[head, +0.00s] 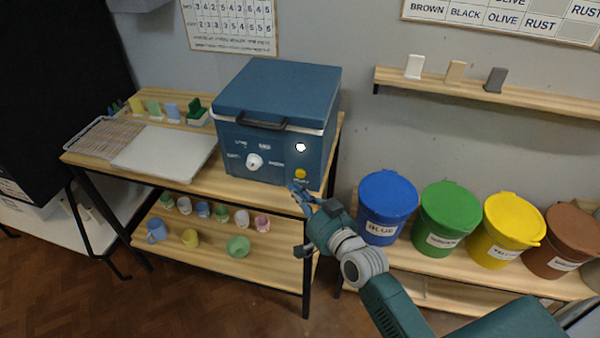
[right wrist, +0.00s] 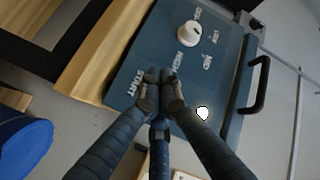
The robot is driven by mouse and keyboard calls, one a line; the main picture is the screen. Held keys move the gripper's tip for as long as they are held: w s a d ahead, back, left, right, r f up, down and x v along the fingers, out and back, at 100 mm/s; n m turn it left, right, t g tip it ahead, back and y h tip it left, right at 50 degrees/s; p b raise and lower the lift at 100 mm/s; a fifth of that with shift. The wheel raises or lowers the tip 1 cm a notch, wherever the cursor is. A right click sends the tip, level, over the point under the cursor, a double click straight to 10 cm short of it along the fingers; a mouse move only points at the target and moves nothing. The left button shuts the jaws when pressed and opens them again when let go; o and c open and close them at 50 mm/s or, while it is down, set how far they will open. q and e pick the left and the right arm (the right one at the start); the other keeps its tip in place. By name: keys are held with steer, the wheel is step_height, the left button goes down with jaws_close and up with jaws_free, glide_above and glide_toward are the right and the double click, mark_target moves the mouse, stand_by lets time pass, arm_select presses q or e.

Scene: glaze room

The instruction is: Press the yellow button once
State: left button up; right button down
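The yellow button (head: 300,174) is low on the right of the front of a blue kiln-like box (head: 266,107). A white dial (head: 254,161) sits to its left and a white round lamp (head: 301,147) above it. My right gripper (head: 299,190) is just below and in front of the button in the head view; I cannot tell whether it touches. In the right wrist view its fingertips (right wrist: 159,78) are together, empty, over the panel beside the START label (right wrist: 134,81). They hide the button there. The dial (right wrist: 189,33) and lamp (right wrist: 203,113) show. My left gripper is out of view.
The box stands on a wooden table (head: 207,180) with a pale slab (head: 165,153) to its left. Cups stand on the lower shelf (head: 215,260). Lidded blue (head: 386,200), green, yellow and brown bins stand to the right. The box's dark handle (head: 262,123) juts forward.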

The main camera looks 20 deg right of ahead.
steer(key=s+a, duration=0.1)
steer(key=s+a+p, duration=0.1)
steer(key=s, duration=0.1)
stand_by(0.9)
